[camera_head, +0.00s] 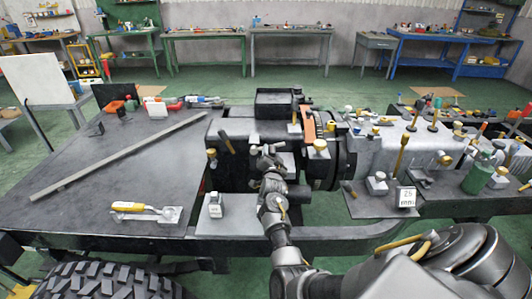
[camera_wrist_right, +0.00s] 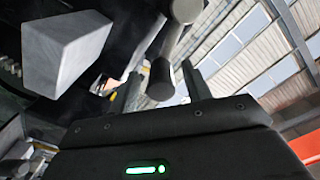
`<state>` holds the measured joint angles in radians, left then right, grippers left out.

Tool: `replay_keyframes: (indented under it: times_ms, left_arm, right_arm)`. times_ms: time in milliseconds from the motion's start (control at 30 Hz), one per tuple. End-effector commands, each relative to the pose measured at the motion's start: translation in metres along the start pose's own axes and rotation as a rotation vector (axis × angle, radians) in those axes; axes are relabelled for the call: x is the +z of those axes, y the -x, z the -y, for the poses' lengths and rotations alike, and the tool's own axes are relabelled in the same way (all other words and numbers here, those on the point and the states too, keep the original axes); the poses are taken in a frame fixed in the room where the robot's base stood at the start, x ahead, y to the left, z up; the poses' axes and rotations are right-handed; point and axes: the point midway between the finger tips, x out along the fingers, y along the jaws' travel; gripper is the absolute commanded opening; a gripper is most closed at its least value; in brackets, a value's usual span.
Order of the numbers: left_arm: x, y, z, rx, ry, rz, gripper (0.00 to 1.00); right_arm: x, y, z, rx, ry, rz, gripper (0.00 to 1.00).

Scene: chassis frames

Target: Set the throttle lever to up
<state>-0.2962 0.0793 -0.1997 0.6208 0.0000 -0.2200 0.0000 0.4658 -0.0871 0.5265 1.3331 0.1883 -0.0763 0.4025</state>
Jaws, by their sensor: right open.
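My right gripper (camera_head: 266,160) is at the front of the dark engine block, among its fittings. In the right wrist view, its fingers (camera_wrist_right: 162,88) are apart. A grey rounded bar (camera_wrist_right: 161,78) shows between or just beyond them; it looks like a lever end, but whether it touches a finger I cannot tell. A second grey rod end (camera_wrist_right: 185,10) is above it. No label marks the throttle lever; the bar by my gripper may be it. In the head view the gripper largely hides this spot. My left gripper is not in view.
A pale grey block (camera_wrist_right: 65,50) is close beside the gripper. A brown-handled lever (camera_head: 227,143) stands to its left, and a yellow-topped lever (camera_head: 401,152) to its right. A long metal bar (camera_head: 120,155) and yellow-handled tool (camera_head: 135,207) lie on the dark deck (camera_head: 100,190).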

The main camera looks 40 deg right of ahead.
Motion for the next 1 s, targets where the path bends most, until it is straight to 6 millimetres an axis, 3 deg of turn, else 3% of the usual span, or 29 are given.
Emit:
replay_keyframes:
  times_ms: [200, 533, 900, 1000]
  left_arm:
    - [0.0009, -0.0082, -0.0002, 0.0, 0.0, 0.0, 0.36]
    - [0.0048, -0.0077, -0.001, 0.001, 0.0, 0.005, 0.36]
    - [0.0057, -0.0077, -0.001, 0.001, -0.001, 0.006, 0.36]
    - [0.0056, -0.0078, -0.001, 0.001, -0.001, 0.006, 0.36]
  right_arm:
    - [-0.0057, -0.0123, -0.0076, 0.003, 0.0, -0.003, 0.49]
    - [-0.007, -0.0136, -0.0076, 0.004, 0.0, -0.002, 0.47]
    - [-0.0067, -0.0134, -0.0079, 0.004, 0.0, -0.002, 0.0]
    - [-0.0063, -0.0133, -0.0085, 0.005, 0.001, -0.001, 0.0]
